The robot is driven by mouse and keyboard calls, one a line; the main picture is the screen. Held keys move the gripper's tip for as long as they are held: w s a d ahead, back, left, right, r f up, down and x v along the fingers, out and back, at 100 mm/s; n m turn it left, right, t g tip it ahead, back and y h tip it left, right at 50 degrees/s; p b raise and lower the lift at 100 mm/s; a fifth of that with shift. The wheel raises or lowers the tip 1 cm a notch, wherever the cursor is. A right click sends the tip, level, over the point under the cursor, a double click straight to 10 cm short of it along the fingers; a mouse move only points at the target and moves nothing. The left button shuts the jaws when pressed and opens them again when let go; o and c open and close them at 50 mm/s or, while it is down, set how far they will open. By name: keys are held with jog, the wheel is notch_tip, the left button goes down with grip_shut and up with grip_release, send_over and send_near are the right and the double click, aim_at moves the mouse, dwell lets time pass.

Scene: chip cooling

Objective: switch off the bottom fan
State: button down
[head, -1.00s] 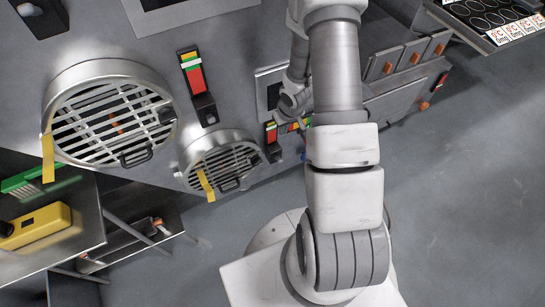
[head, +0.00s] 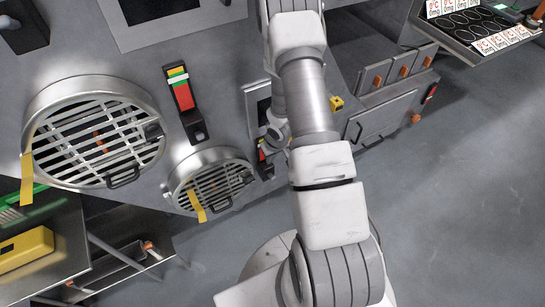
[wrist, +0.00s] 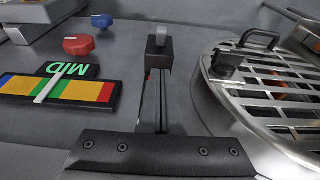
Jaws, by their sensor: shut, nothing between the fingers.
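The bottom fan (head: 212,182), a round metal housing with a slatted grille and yellow ribbon, sits low on the grey panel in the head view. Its grille (wrist: 270,95) fills the right of the wrist view. A small red strip (head: 262,156) and a black switch (head: 265,171) are right of the fan, partly behind my arm. In the wrist view my gripper (wrist: 159,68) is shut and empty, pointing at the panel between the fan and a gauge marked MID. A black block with a grey top shows at its tips; contact cannot be told.
The larger upper fan (head: 94,135) has its own striped strip (head: 180,88) and black switch (head: 199,131). Beside my gripper are the coloured gauge (wrist: 60,92), a red knob (wrist: 79,45) and a blue knob (wrist: 102,21). A yellow box (head: 22,250) lies lower left. Floor is clear at right.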

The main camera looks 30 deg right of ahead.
jog(key=b, duration=0.1)
send_over(271, 175)
jog(key=w, duration=0.1)
notch_tip(271, 175, down, 4)
jog(key=shift+f, duration=0.1)
jog(key=shift+s+f+b, duration=0.6)
jog(key=shift+s+f, duration=0.15)
jog(key=shift+f, duration=0.15)
jog(key=shift+s+f, duration=0.3)
jog(key=shift+f, duration=0.1)
